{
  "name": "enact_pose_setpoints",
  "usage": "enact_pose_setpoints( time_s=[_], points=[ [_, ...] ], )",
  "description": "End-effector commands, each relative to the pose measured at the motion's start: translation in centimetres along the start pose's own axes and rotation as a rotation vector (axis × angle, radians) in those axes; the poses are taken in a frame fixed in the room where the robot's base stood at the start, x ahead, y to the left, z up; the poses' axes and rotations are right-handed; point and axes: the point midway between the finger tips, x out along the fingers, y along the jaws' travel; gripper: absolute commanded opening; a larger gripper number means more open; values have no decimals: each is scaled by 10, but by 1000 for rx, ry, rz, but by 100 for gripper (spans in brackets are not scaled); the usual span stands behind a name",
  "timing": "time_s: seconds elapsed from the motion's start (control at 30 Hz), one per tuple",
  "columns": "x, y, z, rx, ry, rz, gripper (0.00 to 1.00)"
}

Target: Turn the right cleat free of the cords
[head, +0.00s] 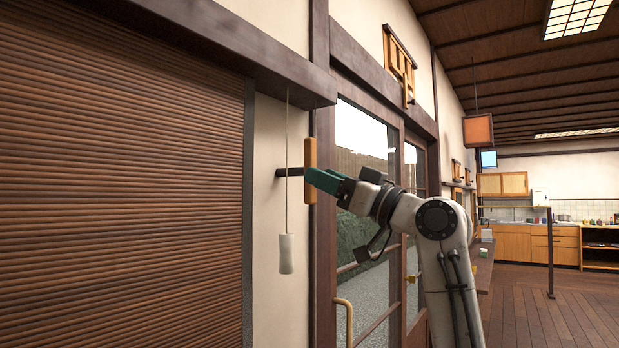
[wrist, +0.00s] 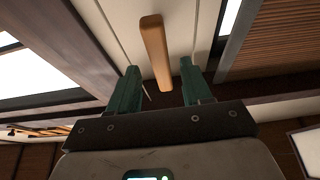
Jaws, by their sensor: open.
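The cleat (head: 310,160) is an upright tan wooden bar on a dark peg that juts from the pale wall, left of the glazed door. A thin pale cord (head: 288,130) hangs from the dark beam and crosses the peg. A white cylindrical weight (head: 286,253) hangs at its lower end. My gripper (head: 312,180) is open, its green fingers at the cleat in the head view. In the wrist view, the cleat (wrist: 155,45) appears slightly tilted, its near end between the two spread fingers. I cannot tell whether they touch it.
A brown slatted blind (head: 120,190) fills the left side. The glazed sliding door (head: 370,210), with a brass handle (head: 344,318), stands behind my arm. A dark beam (head: 220,45) juts out above the cleat. Open wooden floor (head: 535,320) lies to the right.

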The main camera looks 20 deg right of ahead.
Motion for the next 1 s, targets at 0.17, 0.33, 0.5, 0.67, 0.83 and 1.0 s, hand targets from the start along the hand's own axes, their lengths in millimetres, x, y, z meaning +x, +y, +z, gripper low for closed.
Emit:
enact_pose_setpoints(
  time_s=[0.17, 0.33, 0.5, 0.67, 0.83, 1.0],
  points=[
    [-31, 1, 1, 0, 2, 1, 49],
    [-46, 0, 1, 1, 0, 0, 49],
    [-49, 0, 0, 1, 0, -1, 49],
    [-49, 0, 0, 1, 0, -1, 49],
    [-48, 0, 0, 1, 0, -1, 49],
    [-49, 0, 0, 1, 0, 0, 49]
  ],
)
